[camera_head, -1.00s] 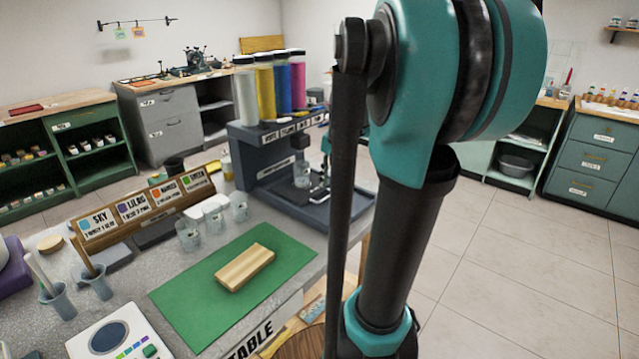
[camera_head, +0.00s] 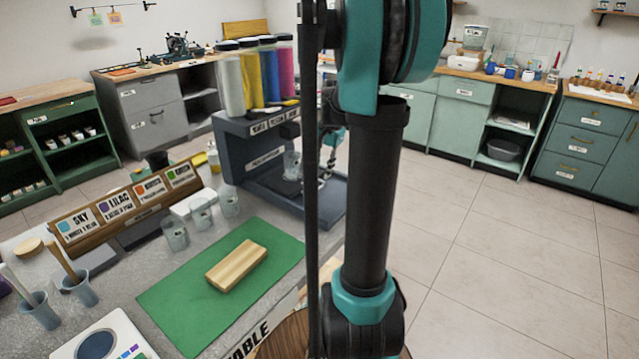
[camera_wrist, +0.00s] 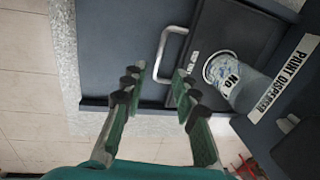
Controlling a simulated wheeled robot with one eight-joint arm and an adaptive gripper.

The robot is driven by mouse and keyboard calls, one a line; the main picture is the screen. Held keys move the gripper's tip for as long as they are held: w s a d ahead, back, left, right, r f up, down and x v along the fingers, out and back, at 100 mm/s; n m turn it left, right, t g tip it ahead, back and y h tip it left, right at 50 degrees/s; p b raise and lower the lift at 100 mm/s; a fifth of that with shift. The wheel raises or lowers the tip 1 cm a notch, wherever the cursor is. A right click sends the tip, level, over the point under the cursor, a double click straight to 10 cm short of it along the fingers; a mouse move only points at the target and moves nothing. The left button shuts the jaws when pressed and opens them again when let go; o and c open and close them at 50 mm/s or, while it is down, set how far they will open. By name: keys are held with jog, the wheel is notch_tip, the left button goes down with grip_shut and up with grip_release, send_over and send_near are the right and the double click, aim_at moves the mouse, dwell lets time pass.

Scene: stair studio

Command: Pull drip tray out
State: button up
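The drip tray (camera_wrist: 239,30) is a dark slab in the base of the paint dispenser (camera_head: 262,158), with a pale U-shaped handle (camera_wrist: 164,50) on its near side. A clear cup (camera_wrist: 232,76) with a label stands on it; the cup also shows in the head view (camera_head: 291,164). In the wrist view my gripper (camera_wrist: 158,76) is open and empty, its green-padded fingers apart, with the handle just beyond and between the fingertips. I cannot tell how close they are in depth. In the head view my arm hides part of the dispenser base.
A green mat (camera_head: 190,306) with a wooden block (camera_head: 237,265) lies on the worktop in front of the dispenser. Several clear cups (camera_head: 202,213) stand left of it. Tall paint cylinders (camera_head: 252,75) top the dispenser. The floor on the right (camera_head: 500,260) is clear.

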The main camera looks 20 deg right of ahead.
aim_at(319, 188)
jog(key=shift+w+a+f, duration=0.1)
jog(key=shift+w+f, duration=0.05)
jog(key=shift+f, duration=0.85)
jog(key=shift+w+a+f, duration=0.15)
jog(key=shift+f, duration=0.9)
jog(key=shift+w+a+f, duration=0.1)
jog(key=shift+w+f, duration=0.05)
jog(key=shift+f, duration=0.85)
grip_shut()
